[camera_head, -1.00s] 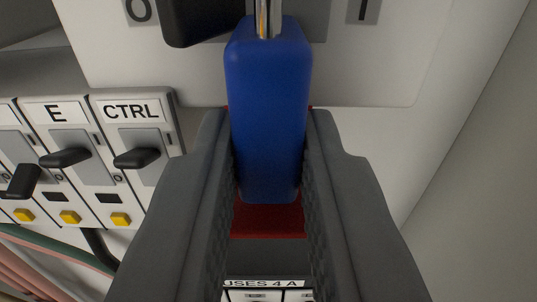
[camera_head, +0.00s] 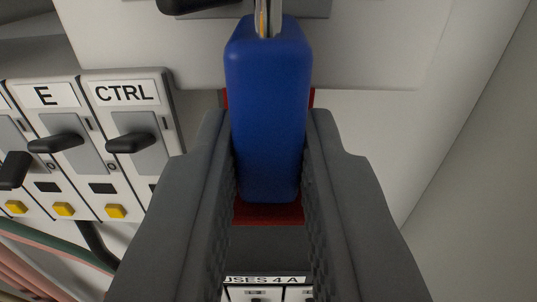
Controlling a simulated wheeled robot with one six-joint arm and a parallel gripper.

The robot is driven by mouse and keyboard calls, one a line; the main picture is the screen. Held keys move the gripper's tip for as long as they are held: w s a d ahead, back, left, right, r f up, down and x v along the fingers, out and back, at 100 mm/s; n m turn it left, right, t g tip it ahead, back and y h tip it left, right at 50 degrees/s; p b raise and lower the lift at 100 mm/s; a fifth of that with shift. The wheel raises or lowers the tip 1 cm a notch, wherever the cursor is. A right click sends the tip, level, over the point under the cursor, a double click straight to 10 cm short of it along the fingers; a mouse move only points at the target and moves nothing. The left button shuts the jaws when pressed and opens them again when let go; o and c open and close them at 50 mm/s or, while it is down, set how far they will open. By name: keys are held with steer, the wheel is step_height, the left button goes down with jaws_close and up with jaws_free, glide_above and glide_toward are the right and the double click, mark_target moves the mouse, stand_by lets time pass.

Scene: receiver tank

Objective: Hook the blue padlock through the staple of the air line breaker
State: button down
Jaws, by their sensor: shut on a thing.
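The blue padlock (camera_head: 267,110) stands upright between the fingers of my gripper (camera_head: 268,150), which is shut on its body. Its metal shackle (camera_head: 266,18) points up and runs out of the top of the picture. Behind it is a white unit (camera_head: 380,50) with a grey plate and the lower edge of a black handle (camera_head: 195,5) at the top. I cannot tell whether this unit is the air line breaker. No staple can be made out, and the shackle's top end is out of view.
A row of white breakers stands at left, with one marked CTRL (camera_head: 125,93) and one marked E (camera_head: 45,96), each with a black lever. Red material (camera_head: 268,213) shows behind the padlock. Green and pink cables (camera_head: 45,243) run at lower left. A grey wall (camera_head: 480,190) bounds the right.

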steer(key=c, duration=1.3)
jaws_free()
steer(key=shift+o, duration=0.2)
steer(key=s+f, duration=0.2)
steer(key=s, duration=3.8)
steer(key=s+f, duration=0.4)
steer(key=s, duration=0.5)
steer(key=s+f, duration=0.5)
steer(key=s, duration=0.3)
steer(key=shift+s+f+g, duration=0.25)
steer(key=shift+s+g, duration=0.05)
steer(key=shift+s, duration=0.1)
